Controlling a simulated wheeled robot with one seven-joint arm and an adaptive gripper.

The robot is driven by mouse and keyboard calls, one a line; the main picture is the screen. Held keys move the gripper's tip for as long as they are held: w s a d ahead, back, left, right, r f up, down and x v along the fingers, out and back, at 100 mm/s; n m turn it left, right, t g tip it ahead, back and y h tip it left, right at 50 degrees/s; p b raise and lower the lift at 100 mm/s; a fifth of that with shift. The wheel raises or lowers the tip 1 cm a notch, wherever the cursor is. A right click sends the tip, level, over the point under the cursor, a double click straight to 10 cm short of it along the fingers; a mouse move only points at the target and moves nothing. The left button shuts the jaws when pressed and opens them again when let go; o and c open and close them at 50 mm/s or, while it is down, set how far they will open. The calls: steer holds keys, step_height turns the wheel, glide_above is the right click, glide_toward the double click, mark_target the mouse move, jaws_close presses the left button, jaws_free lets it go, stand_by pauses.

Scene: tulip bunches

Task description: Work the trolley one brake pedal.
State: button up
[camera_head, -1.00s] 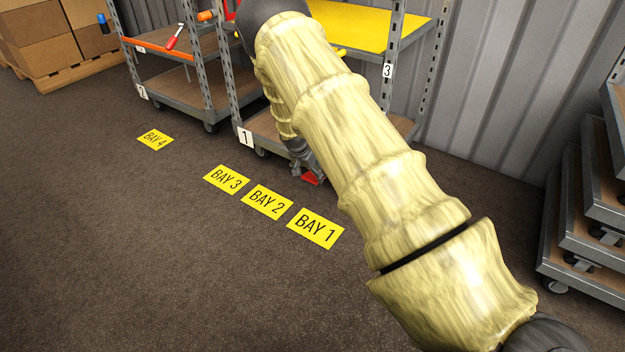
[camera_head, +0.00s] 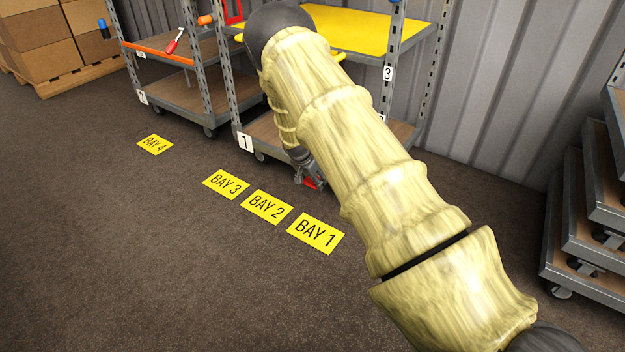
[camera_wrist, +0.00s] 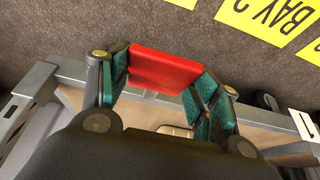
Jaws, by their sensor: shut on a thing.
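The red brake pedal (camera_wrist: 165,70) of trolley one shows in the wrist view between the green-padded fingers of my gripper (camera_wrist: 163,82). The fingers touch its left and right ends, and my gripper is shut on it. In the head view a small red part of the pedal (camera_head: 311,184) shows low at the trolley's front, beside my gripper (camera_head: 308,180). Trolley one (camera_head: 243,110) is a grey metal frame with a "1" plate (camera_head: 245,142) on its corner. My arm hides much of the trolley in the head view.
Yellow floor signs BAY 1 (camera_head: 315,233), BAY 2 (camera_head: 266,206), BAY 3 (camera_head: 225,184) and BAY 4 (camera_head: 155,144) lie in front of the trolleys. Another trolley (camera_head: 180,85) stands to the left. Stacked dollies (camera_head: 590,220) stand at right. The floor at left is clear.

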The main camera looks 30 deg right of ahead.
steer(key=shift+s+a+f+t+h+p, duration=0.15)
steer(key=shift+a+f+t+h+p, duration=0.15)
steer(key=shift+f+h+p, duration=0.35)
steer(key=shift+s+a+f+p, duration=0.1)
steer(key=shift+f+p, duration=0.4)
steer(key=shift+p, duration=0.3)
steer(key=shift+a+f+p, duration=0.2)
steer(key=shift+f+p, duration=0.25)
steer(key=shift+f, duration=0.65)
steer(key=shift+s, duration=0.1)
steer(key=o, duration=1.5)
steer(key=shift+a+f, duration=0.1)
steer(key=shift+c, duration=0.2)
steer(key=shift+d+r, duration=0.2)
steer(key=shift+r, duration=0.1)
